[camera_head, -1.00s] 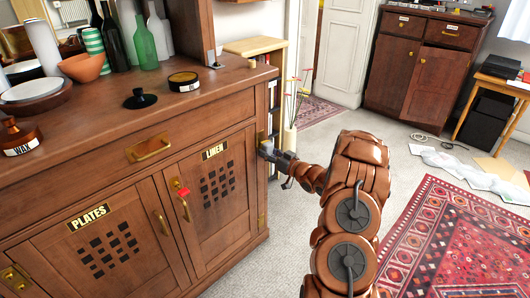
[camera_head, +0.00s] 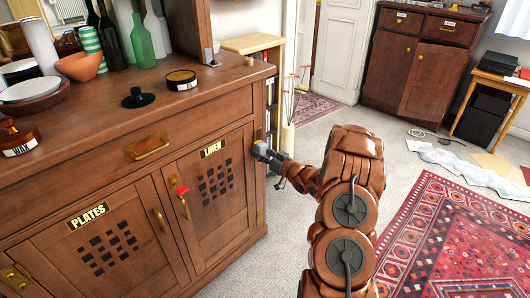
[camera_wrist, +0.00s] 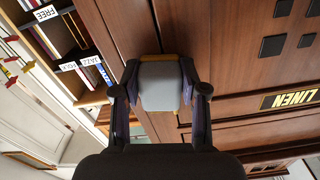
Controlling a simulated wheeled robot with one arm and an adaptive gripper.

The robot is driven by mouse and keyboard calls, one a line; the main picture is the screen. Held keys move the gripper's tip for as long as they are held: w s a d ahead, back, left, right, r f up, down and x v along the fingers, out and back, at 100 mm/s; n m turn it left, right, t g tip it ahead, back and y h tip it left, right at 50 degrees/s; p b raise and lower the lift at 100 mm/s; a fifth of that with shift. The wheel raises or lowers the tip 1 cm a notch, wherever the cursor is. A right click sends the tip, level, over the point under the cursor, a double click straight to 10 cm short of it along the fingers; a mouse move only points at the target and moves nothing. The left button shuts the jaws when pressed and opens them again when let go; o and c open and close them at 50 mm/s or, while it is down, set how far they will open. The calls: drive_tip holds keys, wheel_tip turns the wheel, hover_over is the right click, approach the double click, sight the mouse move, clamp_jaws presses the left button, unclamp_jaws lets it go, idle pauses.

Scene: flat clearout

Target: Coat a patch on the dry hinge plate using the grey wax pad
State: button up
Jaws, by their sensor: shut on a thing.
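My gripper (camera_head: 264,152) is at the right edge of the LINEN door. In the wrist view its fingers (camera_wrist: 160,93) are shut on the grey wax pad (camera_wrist: 160,88), a pale grey block. The pad's front faces a brass hinge plate (camera_wrist: 174,57), which shows as a narrow band past the pad's far end. The pad hides most of this plate, and I cannot tell whether they touch. In the head view the pad (camera_head: 258,148) is small beside the door's edge. A lower brass hinge (camera_head: 261,217) sits further down the same edge.
The sideboard top holds a round labelled tin (camera_head: 181,80), a black knobbed lid (camera_head: 140,98), a WAX-marked wooden item (camera_head: 17,139), bowls and bottles. A red tag (camera_head: 182,190) hangs at the LINEN door handle. A bookshelf (camera_wrist: 65,62) and thin red-tipped sticks stand close beside my gripper.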

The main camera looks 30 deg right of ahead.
drive_tip(key=shift+a, duration=0.25)
drive_tip(key=shift+s, duration=0.3)
drive_tip(key=shift+p+v, duration=0.35)
drive_tip(key=shift+v, duration=2.35)
drive_tip(key=shift+d, duration=0.15)
drive_tip(key=v, duration=0.3)
drive_tip(key=shift+r, duration=0.1)
